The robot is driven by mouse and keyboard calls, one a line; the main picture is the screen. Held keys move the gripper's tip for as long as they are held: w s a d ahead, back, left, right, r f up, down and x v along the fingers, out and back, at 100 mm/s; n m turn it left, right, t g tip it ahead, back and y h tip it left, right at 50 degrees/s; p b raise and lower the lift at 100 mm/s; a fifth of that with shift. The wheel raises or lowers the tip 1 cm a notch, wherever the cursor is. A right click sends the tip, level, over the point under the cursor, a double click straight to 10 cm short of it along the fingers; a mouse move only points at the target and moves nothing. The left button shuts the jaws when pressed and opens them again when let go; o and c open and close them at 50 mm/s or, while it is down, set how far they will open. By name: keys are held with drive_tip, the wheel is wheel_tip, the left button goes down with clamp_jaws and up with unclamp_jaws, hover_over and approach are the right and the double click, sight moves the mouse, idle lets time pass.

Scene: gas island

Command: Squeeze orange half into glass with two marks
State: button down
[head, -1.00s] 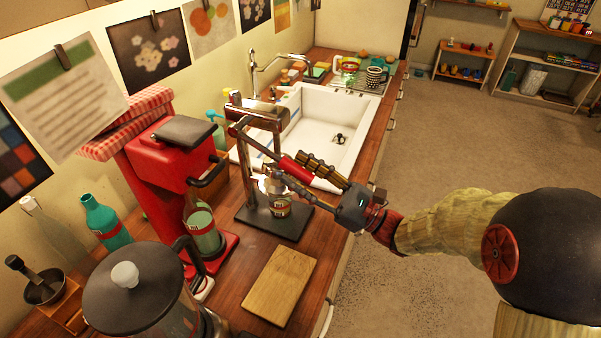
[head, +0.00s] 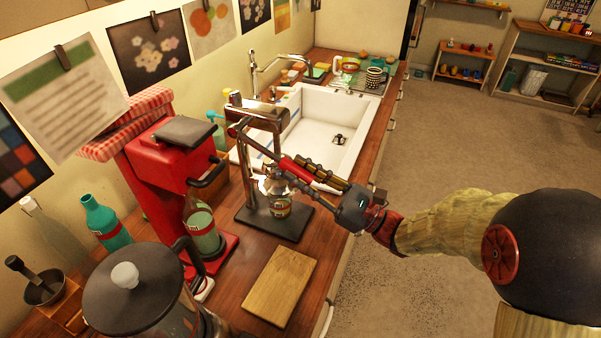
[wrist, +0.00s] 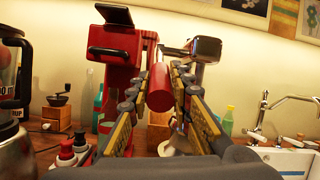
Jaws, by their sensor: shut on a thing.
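A metal lever press juicer (head: 262,110) stands on a dark base on the counter, left of the sink. Its lever has a red handle (head: 296,169). My gripper (head: 304,172) is shut on this handle, which also shows in the wrist view (wrist: 160,88) between the two fingers. A small glass (head: 281,208) with a red band stands on the juicer's base, under the metal cup (head: 273,185). The marks on the glass are too small to count. The orange half is not visible; the inside of the press is hidden.
A red machine (head: 166,165) stands left of the juicer, with a lidded blender jar (head: 135,290) in front. A wooden board (head: 279,285) lies on the near counter. The white sink (head: 345,120) is behind the gripper. Open floor lies to the right.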

sight(274, 154)
drive_tip(key=shift+r, duration=0.1)
idle(0.3)
